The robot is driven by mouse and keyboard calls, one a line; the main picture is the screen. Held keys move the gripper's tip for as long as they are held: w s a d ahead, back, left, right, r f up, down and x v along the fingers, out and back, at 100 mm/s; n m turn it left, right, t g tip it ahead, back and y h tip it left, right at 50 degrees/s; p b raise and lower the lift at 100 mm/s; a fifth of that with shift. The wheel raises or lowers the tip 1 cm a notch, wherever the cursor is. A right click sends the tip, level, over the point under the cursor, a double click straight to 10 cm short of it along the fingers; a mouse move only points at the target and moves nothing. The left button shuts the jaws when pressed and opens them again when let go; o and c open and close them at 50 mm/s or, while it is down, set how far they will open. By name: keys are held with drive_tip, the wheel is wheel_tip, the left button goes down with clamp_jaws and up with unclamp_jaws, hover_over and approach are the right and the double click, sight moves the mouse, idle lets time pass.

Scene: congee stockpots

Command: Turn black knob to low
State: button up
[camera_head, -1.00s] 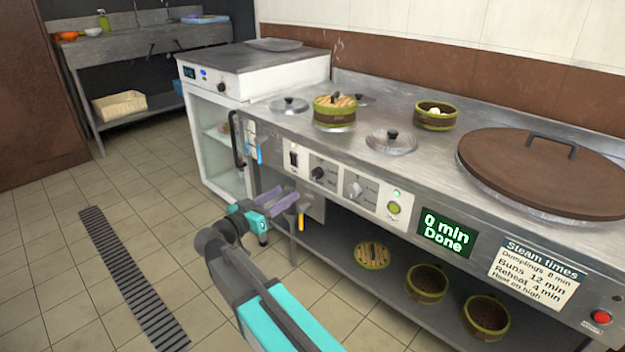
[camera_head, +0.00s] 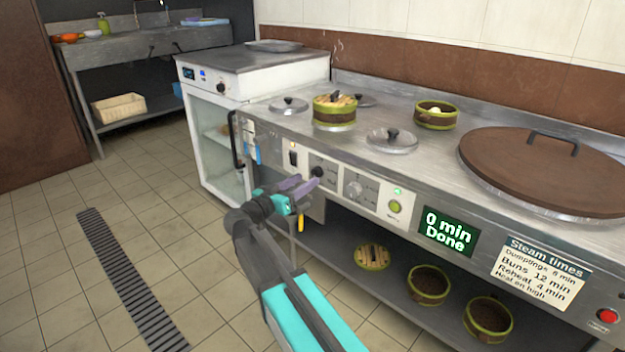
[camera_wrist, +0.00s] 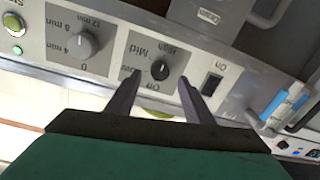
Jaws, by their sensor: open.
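The black knob (camera_head: 317,172) is on a grey plate on the counter's front panel. In the wrist view, which is upside down, the black knob (camera_wrist: 160,70) has High, Mid, Low and Off printed around it; I cannot clearly tell which mark it points to. My gripper (camera_head: 301,186) is open just in front of the panel. In the wrist view, my gripper (camera_wrist: 158,80) has its two fingers apart, with the knob between and just beyond the tips. The fingers do not appear to touch it.
A grey timer knob (camera_wrist: 86,45) sits beside it, with a black rocker switch (camera_wrist: 212,85) on the other side. A green button (camera_head: 395,207) and a display reading "0 min Done" (camera_head: 447,231) are further right. Hanging blue and yellow-handled items are close by on the left.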

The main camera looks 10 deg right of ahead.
sight(315, 174)
drive_tip(key=shift+b+x, duration=0.45)
drive_tip(key=shift+x, duration=1.9)
drive_tip(key=c, duration=1)
